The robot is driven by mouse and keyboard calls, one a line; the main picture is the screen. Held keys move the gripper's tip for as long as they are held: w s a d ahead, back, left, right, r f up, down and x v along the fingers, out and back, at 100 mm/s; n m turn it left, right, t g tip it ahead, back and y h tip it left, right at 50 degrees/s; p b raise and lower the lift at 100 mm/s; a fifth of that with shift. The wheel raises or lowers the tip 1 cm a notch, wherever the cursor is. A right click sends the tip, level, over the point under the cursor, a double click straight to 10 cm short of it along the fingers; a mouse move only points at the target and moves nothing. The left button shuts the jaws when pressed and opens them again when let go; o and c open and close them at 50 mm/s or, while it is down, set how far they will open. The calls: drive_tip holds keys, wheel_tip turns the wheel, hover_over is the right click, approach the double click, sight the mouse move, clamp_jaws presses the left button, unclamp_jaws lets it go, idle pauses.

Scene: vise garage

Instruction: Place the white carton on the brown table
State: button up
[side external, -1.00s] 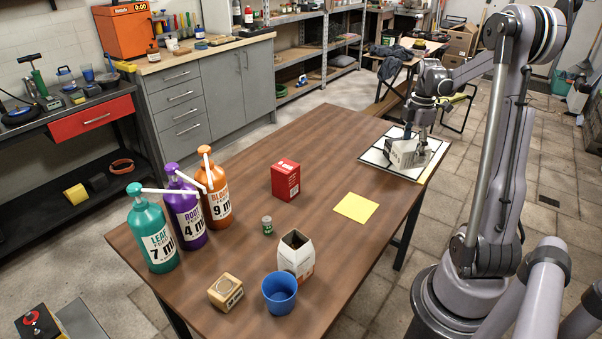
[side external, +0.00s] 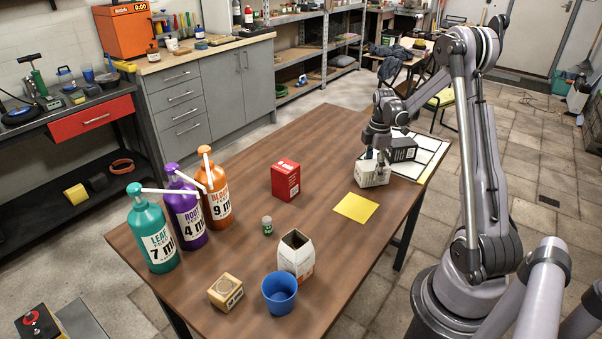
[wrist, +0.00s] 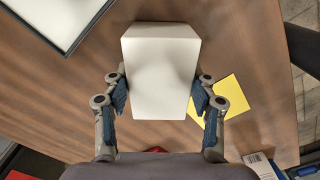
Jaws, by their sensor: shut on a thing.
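The white carton (side external: 372,179) is between the fingers of my gripper (side external: 376,160), off the left edge of the framed white board. In the wrist view it is a pale box (wrist: 160,70), with a finger of my gripper (wrist: 161,97) on each side. My gripper is shut on it. The brown table (side external: 330,130) lies below it; I cannot tell whether the carton touches the tabletop.
A black carton (side external: 404,148) stands on the white board (side external: 431,161). A yellow sheet (side external: 356,207) lies just in front of the white carton. A red box (side external: 285,180), an open carton (side external: 296,258), a blue cup (side external: 279,294) and pump bottles stand further left. Table behind the red box is clear.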

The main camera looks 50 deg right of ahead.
drive_tip(key=shift+f, duration=0.25)
drive_tip(key=o, duration=1.6)
drive_tip(key=shift+o, duration=0.2)
drive_tip(key=shift+r, duration=0.1)
